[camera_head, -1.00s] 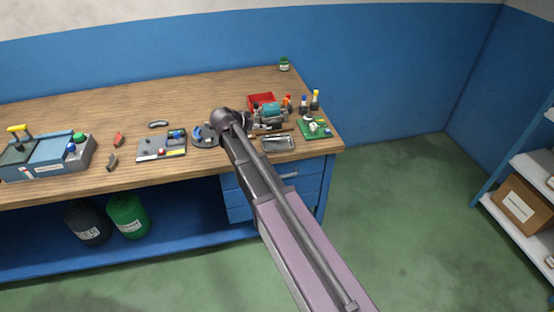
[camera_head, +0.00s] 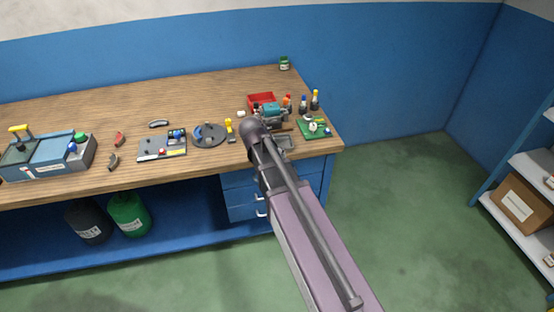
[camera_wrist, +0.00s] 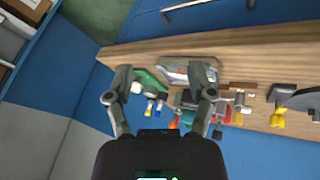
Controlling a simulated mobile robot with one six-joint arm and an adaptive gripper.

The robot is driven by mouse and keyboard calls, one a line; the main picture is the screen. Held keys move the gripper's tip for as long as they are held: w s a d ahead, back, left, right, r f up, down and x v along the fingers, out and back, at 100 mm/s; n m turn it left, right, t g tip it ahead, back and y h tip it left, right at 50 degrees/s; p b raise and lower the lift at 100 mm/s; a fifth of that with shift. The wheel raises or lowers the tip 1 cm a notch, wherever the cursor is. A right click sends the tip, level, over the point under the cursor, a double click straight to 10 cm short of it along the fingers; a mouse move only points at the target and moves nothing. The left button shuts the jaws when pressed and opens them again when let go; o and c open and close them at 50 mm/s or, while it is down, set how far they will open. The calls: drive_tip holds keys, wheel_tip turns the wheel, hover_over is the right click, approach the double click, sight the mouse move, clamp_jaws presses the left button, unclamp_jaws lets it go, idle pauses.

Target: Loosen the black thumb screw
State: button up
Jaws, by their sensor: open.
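I cannot single out the black thumb screw in either view; small dark parts show on the bench fixtures, but too small to tell. A grey plate (camera_head: 150,153) with small black, blue and red parts lies on the bench. A teal machine (camera_head: 273,112) stands near the bench's right end, partly behind my arm. My gripper (camera_wrist: 163,78) is open and empty in the wrist view, above the right end of the bench. A metal tray (camera_wrist: 188,70) and a green board (camera_wrist: 147,79) show around its fingers. In the head view my arm hides the gripper.
The wooden bench (camera_head: 60,118) runs along a blue wall. A dark round disc (camera_head: 209,134) and a red bin (camera_head: 263,100) stand on it. Shelves with a cardboard box (camera_head: 520,206) stand at the right; the floor between is clear.

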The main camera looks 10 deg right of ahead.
drive_tip(key=shift+s+f, duration=0.2)
drive_tip(key=shift+s, duration=0.85)
drive_tip(key=shift+d, duration=0.1)
drive_tip(key=s+f+n+g+y, duration=0.2)
drive_tip(key=s+n+g+y, duration=0.1)
drive_tip(key=s, duration=1)
drive_tip(key=shift+s+a+n+y, duration=0.3)
drive_tip(key=shift+a+n+y, duration=0.15)
drive_tip(key=shift+n+y, duration=0.45)
drive_tip(key=shift+c, duration=0.9)
